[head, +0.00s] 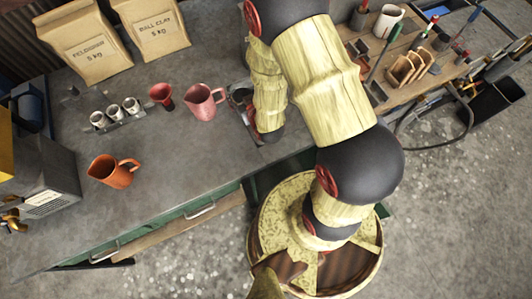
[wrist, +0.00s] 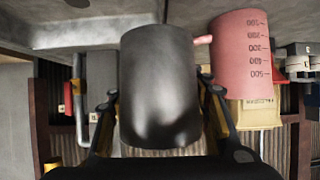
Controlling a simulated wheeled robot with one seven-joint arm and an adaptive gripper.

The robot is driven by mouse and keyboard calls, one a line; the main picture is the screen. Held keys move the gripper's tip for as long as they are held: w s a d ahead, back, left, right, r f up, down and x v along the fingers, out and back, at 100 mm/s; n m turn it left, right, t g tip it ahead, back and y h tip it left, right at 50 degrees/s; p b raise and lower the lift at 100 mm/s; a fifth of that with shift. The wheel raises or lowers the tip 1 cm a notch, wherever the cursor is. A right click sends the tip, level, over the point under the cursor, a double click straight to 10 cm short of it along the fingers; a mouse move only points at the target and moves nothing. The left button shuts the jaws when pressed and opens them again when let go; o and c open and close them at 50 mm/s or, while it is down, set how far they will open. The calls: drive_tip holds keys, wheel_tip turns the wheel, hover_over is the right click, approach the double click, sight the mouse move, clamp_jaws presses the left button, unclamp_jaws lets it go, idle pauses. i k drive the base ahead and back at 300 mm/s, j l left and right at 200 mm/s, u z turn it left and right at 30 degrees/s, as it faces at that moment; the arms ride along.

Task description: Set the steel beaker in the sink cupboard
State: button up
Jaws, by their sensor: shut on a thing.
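The steel beaker (wrist: 160,85) is a dark grey, smooth cylinder that fills the middle of the wrist view. My gripper (wrist: 160,104) is shut on it, with one finger on each side of its wall. In the head view my arm covers most of the gripper, and only a small dark part shows beside the pink jug; I cannot tell the beaker apart there. I cannot make out a sink cupboard in either view.
A pink jug (head: 202,102) stands close to my arm, also in the wrist view (wrist: 242,52). A red cup (head: 161,94), an orange jug (head: 113,171), a rack of small cups (head: 118,114) and paper bags (head: 152,24) stand on the grey bench (head: 185,150).

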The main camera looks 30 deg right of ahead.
sight(264, 177)
drive_tip(key=k+j+u, duration=0.15)
drive_tip(key=k+j, duration=0.2)
drive_tip(key=k+j+u, duration=0.1)
drive_tip(key=k+j, duration=0.25)
drive_tip(key=j, duration=0.2)
drive_tip(key=k+j+u, duration=0.15)
drive_tip(key=k, duration=0.2)
